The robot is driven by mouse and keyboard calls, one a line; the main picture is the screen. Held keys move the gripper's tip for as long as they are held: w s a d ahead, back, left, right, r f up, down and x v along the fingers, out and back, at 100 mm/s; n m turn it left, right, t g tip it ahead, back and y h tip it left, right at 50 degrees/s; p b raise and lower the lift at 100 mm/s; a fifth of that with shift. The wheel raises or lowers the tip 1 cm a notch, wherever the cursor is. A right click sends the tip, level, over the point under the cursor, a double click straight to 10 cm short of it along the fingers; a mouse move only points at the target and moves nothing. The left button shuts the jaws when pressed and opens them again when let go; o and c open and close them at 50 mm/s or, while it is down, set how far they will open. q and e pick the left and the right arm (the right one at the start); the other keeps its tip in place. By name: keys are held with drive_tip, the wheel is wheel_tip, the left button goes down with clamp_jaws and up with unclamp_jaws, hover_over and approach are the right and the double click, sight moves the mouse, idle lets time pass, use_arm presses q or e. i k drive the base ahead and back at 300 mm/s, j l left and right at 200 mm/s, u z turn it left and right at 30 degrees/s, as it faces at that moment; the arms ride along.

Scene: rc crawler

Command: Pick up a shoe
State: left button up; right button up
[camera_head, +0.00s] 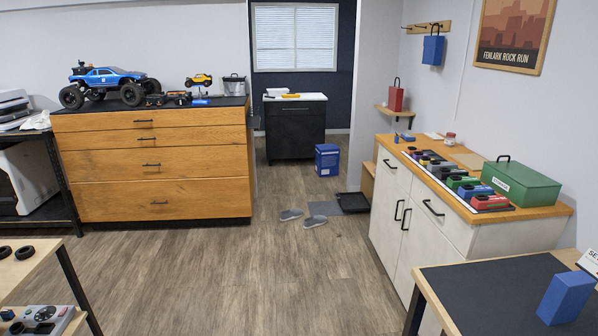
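Two grey slipper-like shoes lie on the wood floor near the middle of the view. The left shoe (291,214) lies a little farther back, and the right shoe (315,221) lies just in front of a flat grey mat. A small gap separates the two shoes. Neither of my grippers shows in the head view, so their state is hidden.
A grey mat (326,208) and a dark tray (353,202) lie behind the shoes. A wooden drawer cabinet (150,170) stands left and a white cabinet (400,224) right. A dark-topped table (490,298) fills the lower right. The floor (260,270) before the shoes is clear.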

sight(293, 214)
drive_tip(key=i, duration=4.6)
drive_tip(key=i+u, duration=0.25)
drive_tip(key=i, duration=0.2)
drive_tip(key=i+l+u, duration=0.2)
drive_tip(key=i, duration=0.25)
drive_tip(key=i+l+u, duration=0.25)
drive_tip(key=i, duration=0.15)
